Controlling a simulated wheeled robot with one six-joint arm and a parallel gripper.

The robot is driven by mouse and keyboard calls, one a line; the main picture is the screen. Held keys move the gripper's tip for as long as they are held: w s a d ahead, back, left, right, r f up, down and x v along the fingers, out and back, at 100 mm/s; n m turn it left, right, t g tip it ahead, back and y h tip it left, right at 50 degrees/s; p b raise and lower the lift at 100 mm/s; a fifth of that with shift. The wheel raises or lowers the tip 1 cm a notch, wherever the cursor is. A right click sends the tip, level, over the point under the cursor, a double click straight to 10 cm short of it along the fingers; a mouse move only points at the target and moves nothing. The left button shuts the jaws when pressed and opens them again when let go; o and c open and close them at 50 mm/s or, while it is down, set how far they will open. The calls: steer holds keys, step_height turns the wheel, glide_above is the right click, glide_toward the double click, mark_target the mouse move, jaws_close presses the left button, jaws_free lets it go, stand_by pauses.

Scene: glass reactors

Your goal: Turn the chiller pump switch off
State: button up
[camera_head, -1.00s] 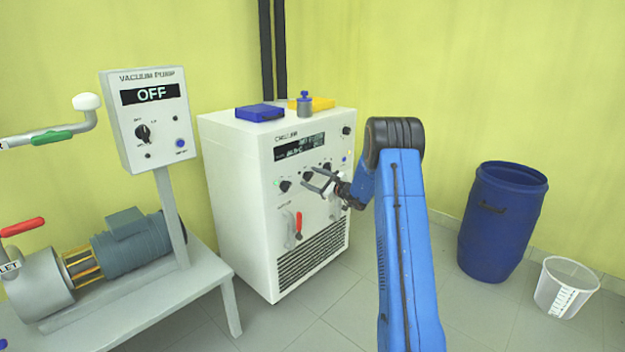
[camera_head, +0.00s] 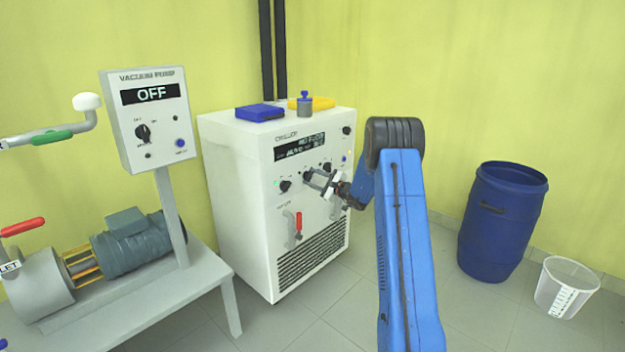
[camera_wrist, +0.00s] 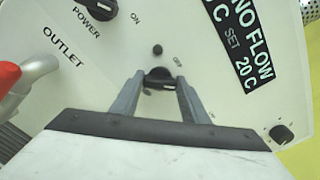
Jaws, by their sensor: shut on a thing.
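The white chiller (camera_head: 235,190) stands against the wall, its front panel facing right and toward me. A small black knob (camera_wrist: 158,74) sits in the middle of the panel in the wrist view, with an "OFF" mark just above it. My gripper (camera_head: 317,178) is at the row of knobs, and its two grey fingers (camera_wrist: 157,88) are shut on this knob. The knob's pointer and own label are hidden or too small to tell. The chiller display (camera_wrist: 238,45) reads "NO FLOW" and "SET 20 C".
A black POWER knob (camera_wrist: 98,8) and a red outlet handle (camera_head: 299,222) are to the left on the panel. Another black knob (camera_wrist: 282,133) is at the right. The vacuum pump panel (camera_head: 150,118) stands left; a blue barrel (camera_head: 505,225) and white bucket (camera_head: 566,288) stand right.

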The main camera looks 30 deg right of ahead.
steer(key=n, duration=0.4)
steer(key=shift+f+n, duration=0.1)
steer(key=shift+n, duration=0.2)
steer(key=n, duration=0.4)
steer(key=shift+s+f, duration=0.1)
stand_by(0.4)
steer(key=o, duration=1.1)
steer(key=shift+c, duration=0.2)
steer(key=v, duration=1.7)
steer(key=shift+s, duration=0.2)
